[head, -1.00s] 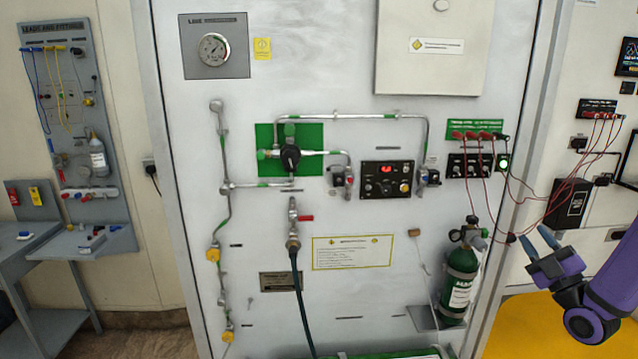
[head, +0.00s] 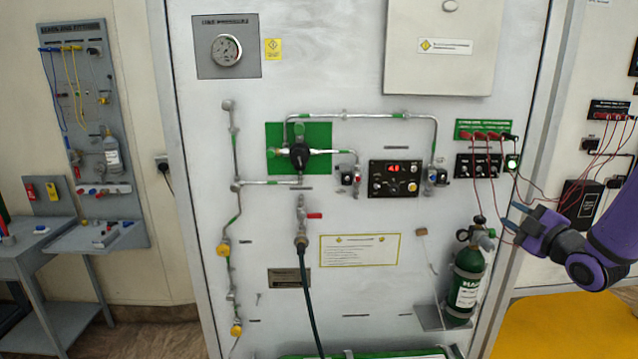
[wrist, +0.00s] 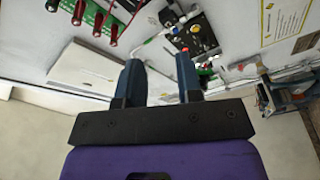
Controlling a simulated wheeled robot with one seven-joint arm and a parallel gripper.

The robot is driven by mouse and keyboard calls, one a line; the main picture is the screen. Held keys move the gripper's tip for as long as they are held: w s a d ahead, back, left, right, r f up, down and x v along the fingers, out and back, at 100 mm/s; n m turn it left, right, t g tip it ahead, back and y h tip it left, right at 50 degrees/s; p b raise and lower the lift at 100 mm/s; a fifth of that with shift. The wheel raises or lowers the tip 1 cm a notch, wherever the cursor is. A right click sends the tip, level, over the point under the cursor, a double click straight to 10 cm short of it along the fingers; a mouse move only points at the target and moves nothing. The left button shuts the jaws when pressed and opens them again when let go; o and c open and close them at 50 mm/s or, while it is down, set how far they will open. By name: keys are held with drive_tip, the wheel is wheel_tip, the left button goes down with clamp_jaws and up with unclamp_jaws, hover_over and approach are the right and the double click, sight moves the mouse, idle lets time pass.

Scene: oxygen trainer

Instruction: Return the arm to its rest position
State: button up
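My gripper (head: 512,217) is at the right in the head view, at the end of my purple arm. It is in front of the panel's right edge, just right of the green cylinder. In the wrist view my gripper (wrist: 160,80) shows two blue-grey fingers standing apart with nothing between them. The panel's display box and a red-lit part lie beyond the fingertips.
The green cylinder (head: 468,275) stands on a small shelf. Red leads (head: 490,170) hang from the green-labelled strip and run right past my gripper. A black box (head: 580,203) is on the right wall. A grey bench (head: 45,247) stands at far left.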

drive_tip(key=s+a+r+m+g+h, duration=0.5)
drive_tip(key=s+r+m+g+h, duration=0.15)
drive_tip(key=s+r+m, duration=0.2)
drive_tip(key=s+a+r+m+g, duration=0.1)
drive_tip(key=s+a+m+g, duration=0.2)
drive_tip(key=s, duration=0.8)
drive_tip(key=s+a+r+m+g+y, duration=0.1)
drive_tip(key=s+a+m+g, duration=0.2)
drive_tip(key=s, duration=0.9)
drive_tip(key=shift+a+r+m, duration=0.4)
drive_tip(key=shift+a+m, duration=0.35)
drive_tip(key=shift+a, duration=0.5)
